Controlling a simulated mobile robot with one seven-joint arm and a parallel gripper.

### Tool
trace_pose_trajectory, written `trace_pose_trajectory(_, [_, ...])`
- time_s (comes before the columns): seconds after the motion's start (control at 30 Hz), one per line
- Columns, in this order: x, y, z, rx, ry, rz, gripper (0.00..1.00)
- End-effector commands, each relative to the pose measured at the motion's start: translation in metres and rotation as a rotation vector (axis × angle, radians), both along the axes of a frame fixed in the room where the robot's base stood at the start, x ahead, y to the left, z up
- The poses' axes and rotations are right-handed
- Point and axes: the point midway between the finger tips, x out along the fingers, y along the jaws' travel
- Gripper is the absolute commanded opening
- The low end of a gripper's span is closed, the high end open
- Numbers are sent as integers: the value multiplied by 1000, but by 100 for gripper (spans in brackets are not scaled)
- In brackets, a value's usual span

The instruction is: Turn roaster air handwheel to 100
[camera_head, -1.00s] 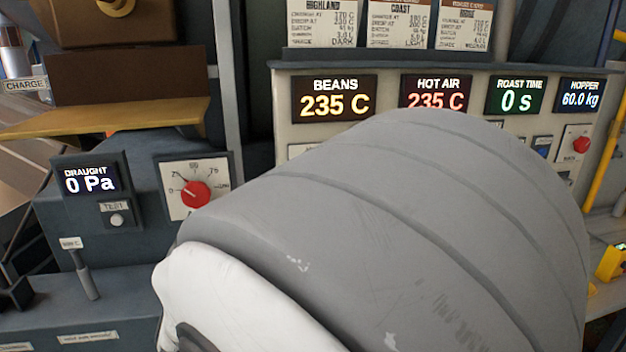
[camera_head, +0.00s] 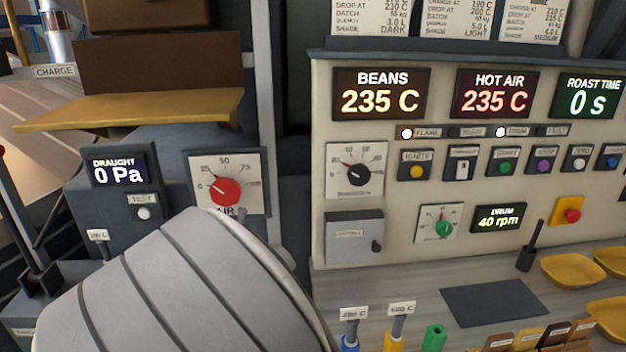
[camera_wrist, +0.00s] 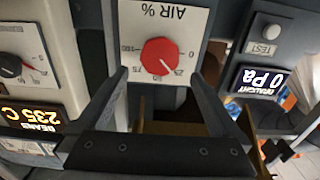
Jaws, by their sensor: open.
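The red air handwheel (camera_head: 225,191) sits on a white AIR plate with a scale from 0 upward, at left centre in the head view. Its pointer line leans to the upper left, around the low end near 25. In the wrist view the same handwheel (camera_wrist: 160,57) and its AIR % plate appear upside down. My gripper (camera_wrist: 161,73) is open, its two fingers spread to either side of the handwheel in the picture. It looks apart from the wheel, and nothing is between the fingers. In the head view my grey arm hides the gripper.
The draught display (camera_head: 118,171) reading 0 Pa and a TEST button (camera_head: 144,213) stand left of the handwheel. A yellow ledge (camera_head: 130,112) juts out above. The control panel (camera_head: 330,120) with displays and a black dial (camera_head: 356,177) is to the right.

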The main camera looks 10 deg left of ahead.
Motion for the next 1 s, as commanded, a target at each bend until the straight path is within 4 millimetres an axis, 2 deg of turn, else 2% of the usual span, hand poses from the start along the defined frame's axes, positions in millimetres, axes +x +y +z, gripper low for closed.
trace_pose_trajectory(0.1, [25,7,1,-1,-3,-2,100])
trace_pose_trajectory(0.3, [62,19,0,-1,-1,-2,100])
trace_pose_trajectory(0.5, [88,27,0,0,0,-1,100])
trace_pose_trajectory(0.7, [101,32,0,0,0,0,100])
trace_pose_trajectory(1.0, [103,33,0,0,1,1,100])
